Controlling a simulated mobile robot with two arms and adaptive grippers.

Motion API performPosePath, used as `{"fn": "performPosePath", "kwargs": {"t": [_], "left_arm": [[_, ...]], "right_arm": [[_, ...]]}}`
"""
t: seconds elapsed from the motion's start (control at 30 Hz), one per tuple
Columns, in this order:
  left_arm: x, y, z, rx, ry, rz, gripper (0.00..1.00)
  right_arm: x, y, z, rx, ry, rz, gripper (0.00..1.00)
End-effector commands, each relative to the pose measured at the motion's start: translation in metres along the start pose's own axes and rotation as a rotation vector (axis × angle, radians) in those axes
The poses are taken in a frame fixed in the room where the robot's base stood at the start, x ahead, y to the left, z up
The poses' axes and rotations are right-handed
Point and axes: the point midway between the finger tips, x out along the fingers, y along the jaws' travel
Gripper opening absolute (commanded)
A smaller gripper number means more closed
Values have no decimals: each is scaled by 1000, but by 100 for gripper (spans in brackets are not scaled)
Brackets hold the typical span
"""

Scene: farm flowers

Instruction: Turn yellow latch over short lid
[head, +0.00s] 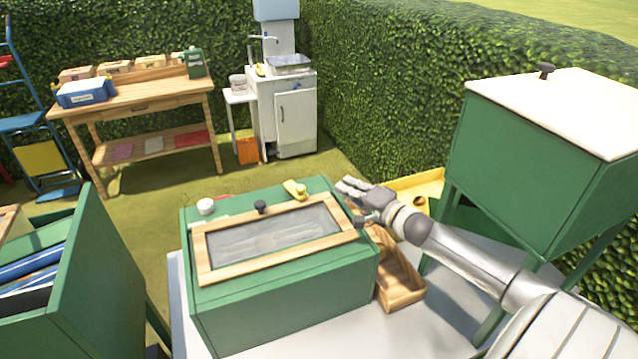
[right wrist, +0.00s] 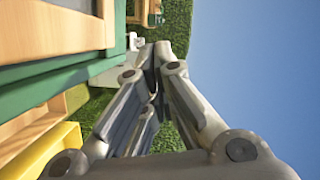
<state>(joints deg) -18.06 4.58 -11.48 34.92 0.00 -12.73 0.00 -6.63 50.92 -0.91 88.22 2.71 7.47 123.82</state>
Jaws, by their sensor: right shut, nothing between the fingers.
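The yellow latch (head: 294,189) lies on the green box (head: 285,305), at the back edge of the wood-framed lid (head: 275,237). The lid has a clear mesh-like pane and a black knob (head: 261,207) at its back edge. The lid lies flat on the box top. My right gripper (head: 345,185) is just right of the box's back right corner, apart from the latch. Its fingers are together and empty, as the right wrist view (right wrist: 153,60) also shows. The box edge (right wrist: 80,78) lies left of the fingers there. My left gripper is out of view.
A wooden tray (head: 401,290) and a yellow tray (head: 425,186) sit right of the box. A green cabinet with a white top (head: 560,105) stands at the right. A white round cap (head: 205,206) sits at the box's back left. An open green bin (head: 95,285) is at the left.

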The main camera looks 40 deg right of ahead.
Motion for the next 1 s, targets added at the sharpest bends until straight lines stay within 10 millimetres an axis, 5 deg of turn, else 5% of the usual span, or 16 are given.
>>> {"fn": "performPosePath", "kwargs": {"t": [0.5, 0.7, 1.0], "left_arm": [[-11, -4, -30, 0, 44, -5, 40], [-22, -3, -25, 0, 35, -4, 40], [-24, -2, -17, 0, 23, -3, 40]], "right_arm": [[63, -3, 0, 0, 0, -2, 0], [67, -2, 28, 4, -1, -1, 0], [69, 0, 40, 0, -1, 0, 0]]}}
